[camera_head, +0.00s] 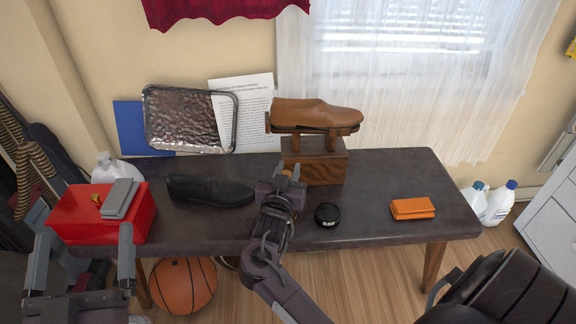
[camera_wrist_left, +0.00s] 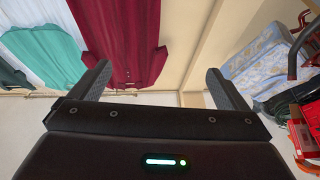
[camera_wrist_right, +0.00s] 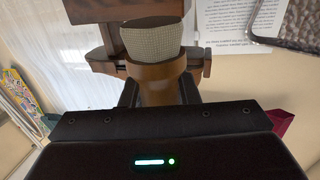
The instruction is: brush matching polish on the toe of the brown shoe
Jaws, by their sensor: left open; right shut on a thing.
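The brown shoe (camera_head: 315,113) rests on a wooden stand (camera_head: 315,165) at the back of the bench, its toe to the right. My right gripper (camera_head: 285,178) is in front of the stand, below the shoe. It is shut on a brown applicator (camera_wrist_right: 160,85) with a pale, woven-looking head, seen close in the right wrist view. Whether the head carries polish cannot be told. A round black tin (camera_head: 327,214) sits on the bench right of that gripper. My left gripper (camera_head: 82,262) is open and empty at lower left, in front of the red box.
A black shoe (camera_head: 210,191) lies left of my right gripper. The red box (camera_head: 105,212) carries a grey block (camera_head: 120,198). A foil-like tray (camera_head: 190,118) leans on the wall. The bench is bare between tin and wallet.

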